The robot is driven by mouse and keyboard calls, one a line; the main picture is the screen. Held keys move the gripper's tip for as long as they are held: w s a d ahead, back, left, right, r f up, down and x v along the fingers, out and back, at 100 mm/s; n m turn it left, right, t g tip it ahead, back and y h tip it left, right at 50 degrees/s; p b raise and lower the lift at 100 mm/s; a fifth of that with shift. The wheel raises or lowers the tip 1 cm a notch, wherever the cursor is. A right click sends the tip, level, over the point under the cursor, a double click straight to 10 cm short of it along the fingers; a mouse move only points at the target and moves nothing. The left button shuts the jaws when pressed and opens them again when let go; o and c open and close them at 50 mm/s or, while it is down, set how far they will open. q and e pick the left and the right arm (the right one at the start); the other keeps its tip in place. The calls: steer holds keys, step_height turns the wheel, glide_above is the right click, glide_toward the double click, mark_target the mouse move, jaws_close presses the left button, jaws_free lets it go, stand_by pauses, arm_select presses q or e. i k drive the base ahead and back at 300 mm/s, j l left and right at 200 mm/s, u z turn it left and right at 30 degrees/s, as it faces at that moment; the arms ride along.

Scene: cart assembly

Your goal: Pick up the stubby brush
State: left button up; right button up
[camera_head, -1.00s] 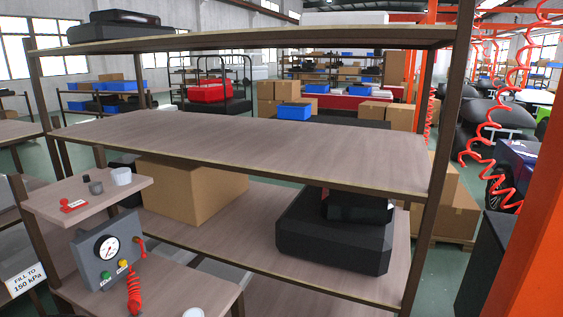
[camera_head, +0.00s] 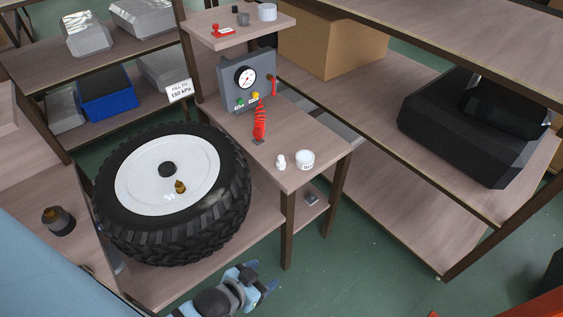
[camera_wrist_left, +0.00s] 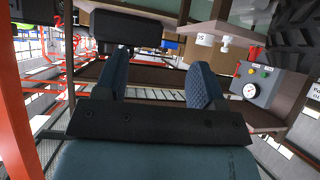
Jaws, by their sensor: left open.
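A short, dark, squat object with a brownish top (camera_head: 58,220) stands on the wooden surface at the left in the head view. It may be the stubby brush, but it is too small to be sure. My left gripper (camera_head: 262,278) is at the bottom of the head view, low in front of the bench and wheel, well to the right of that object. In the left wrist view its two blue fingers (camera_wrist_left: 160,62) are spread apart with nothing between them. My right gripper is not in view.
A large black tyre on a white rim (camera_head: 150,180) lies at centre left. The small bench (camera_head: 285,150) holds a gauge box (camera_head: 247,80), a red coiled hose (camera_head: 260,122), a white bottle (camera_head: 281,161) and a white jar (camera_head: 305,159). Shelves stand right; green floor is free in front.

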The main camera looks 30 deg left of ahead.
mark_target(280, 163)
steer(key=u, duration=0.65)
steer(key=i+l+u, duration=0.15)
steer(key=u, duration=0.2)
steer(key=i+l+u, duration=0.45)
steer(key=u, duration=0.3)
steer(key=i+l, duration=0.15)
steer(key=l, duration=0.25)
steer(key=i+l+u, duration=0.1)
steer(key=l, duration=0.3)
steer(key=i+l, duration=0.2)
steer(key=l, duration=0.2)
